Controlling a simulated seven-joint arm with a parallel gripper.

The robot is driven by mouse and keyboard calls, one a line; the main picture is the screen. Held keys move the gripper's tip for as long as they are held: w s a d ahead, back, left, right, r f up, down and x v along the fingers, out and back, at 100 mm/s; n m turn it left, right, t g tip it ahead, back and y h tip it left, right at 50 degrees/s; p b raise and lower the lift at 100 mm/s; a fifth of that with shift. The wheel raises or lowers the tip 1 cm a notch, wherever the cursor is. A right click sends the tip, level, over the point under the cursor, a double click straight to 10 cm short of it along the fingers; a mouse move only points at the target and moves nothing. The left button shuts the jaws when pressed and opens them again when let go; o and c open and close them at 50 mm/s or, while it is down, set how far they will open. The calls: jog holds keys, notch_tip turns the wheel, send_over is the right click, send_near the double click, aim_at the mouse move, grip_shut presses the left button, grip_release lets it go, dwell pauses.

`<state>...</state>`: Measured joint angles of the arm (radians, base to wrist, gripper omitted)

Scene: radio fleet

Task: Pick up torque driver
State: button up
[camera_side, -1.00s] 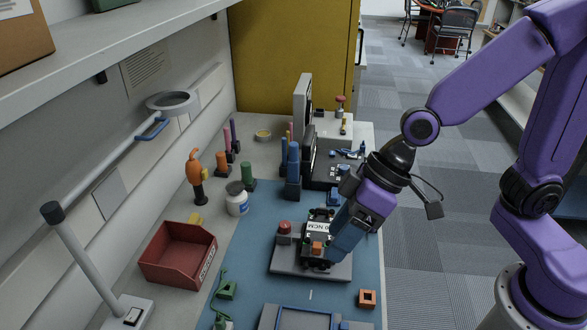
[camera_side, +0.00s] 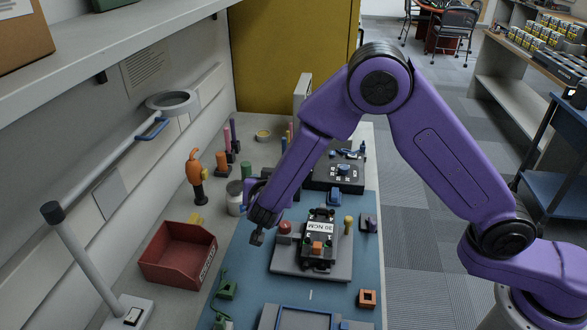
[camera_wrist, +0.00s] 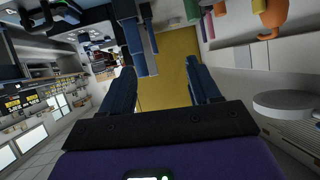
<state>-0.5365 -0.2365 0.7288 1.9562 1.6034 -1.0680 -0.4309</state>
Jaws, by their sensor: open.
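An orange tool with a black lower end (camera_side: 195,172), which looks like the torque driver, stands upright at the left of the bench by the wall. An orange shape (camera_wrist: 270,18), probably the same tool, shows at the top right of the wrist view. My gripper (camera_side: 257,238) is above the bench, right of the orange tool and nearer the camera, apart from it. In the wrist view my gripper (camera_wrist: 162,82) has its two blue fingers spread with nothing between them.
A red bin (camera_side: 180,254) stands at the front left. A white jar (camera_side: 235,204) is partly behind my gripper. A fixture labelled 30 NCM (camera_side: 318,232) sits on a grey plate (camera_side: 336,268). Colored cylinders stand behind. A ring lamp (camera_side: 173,101) overhangs the left.

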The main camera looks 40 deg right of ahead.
jog(key=shift+w+d+f+m+g+h, duration=0.15)
jog(key=shift+w+d+f+m+h, duration=0.2)
jog(key=shift+w+d+f, duration=1.55)
jog(key=shift+w+d+f+m+g+h, duration=0.15)
jog(key=shift+w+d+f+h, duration=0.4)
jog(key=shift+w+d, duration=1.45)
jog(key=shift+w+d+f+m+g+h, duration=0.25)
jog(key=shift+w+d+f, duration=0.95)
jog(key=shift+d, duration=1.65)
jog(key=shift+s+f, duration=0.15)
jog(key=shift+s, duration=0.05)
jog(key=shift+c, duration=0.3)
grip_shut()
notch_tip(320, 180, up, 10)
